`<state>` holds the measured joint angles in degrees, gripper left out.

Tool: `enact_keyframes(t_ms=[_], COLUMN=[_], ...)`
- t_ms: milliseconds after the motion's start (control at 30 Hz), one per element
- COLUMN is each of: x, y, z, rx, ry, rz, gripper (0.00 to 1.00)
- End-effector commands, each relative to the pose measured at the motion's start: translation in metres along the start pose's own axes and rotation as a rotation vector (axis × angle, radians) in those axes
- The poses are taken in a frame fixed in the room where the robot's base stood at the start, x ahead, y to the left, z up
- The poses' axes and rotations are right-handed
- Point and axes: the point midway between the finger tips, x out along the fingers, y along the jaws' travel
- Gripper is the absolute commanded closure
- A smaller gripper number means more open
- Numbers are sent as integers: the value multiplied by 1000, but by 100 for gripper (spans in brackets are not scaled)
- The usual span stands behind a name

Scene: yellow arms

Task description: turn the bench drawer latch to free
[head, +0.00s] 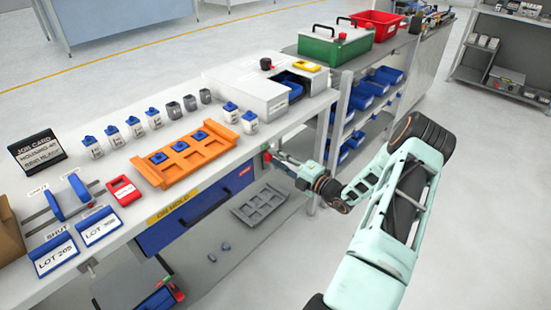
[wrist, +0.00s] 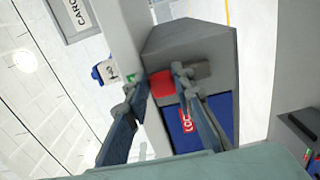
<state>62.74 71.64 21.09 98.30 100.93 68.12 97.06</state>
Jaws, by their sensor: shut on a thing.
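The bench drawer (head: 195,218) has a blue front under the bench top; its blue face also shows in the wrist view (wrist: 213,125), with a red label (wrist: 187,122). The red latch (wrist: 161,84) sits on a grey part near the bench edge. My gripper (wrist: 160,80) is shut on the latch, one finger on each side of it. In the head view my gripper (head: 274,155) reaches the bench's right front from the right, and the fingers hide most of the latch. I cannot tell how far the latch is turned.
The bench top (head: 125,218) holds an orange tray (head: 200,135), several small bottles and a white box (head: 245,85). A grey tray (head: 262,204) lies on the lower shelf. A shelf unit with blue bins (head: 362,95) stands beyond.

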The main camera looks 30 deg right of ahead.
Motion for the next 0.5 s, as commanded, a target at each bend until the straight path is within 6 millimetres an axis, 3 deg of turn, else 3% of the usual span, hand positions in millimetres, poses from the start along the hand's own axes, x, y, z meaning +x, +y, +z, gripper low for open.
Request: enact_keyframes(t_ms=[400, 433, 500], x=[0, 0, 0], y=[-1, -1, -1], z=[0, 0, 0], rx=[12, 12, 12], ry=[0, 0, 0], rz=[-2, -2, -2], gripper=[100, 75, 67])
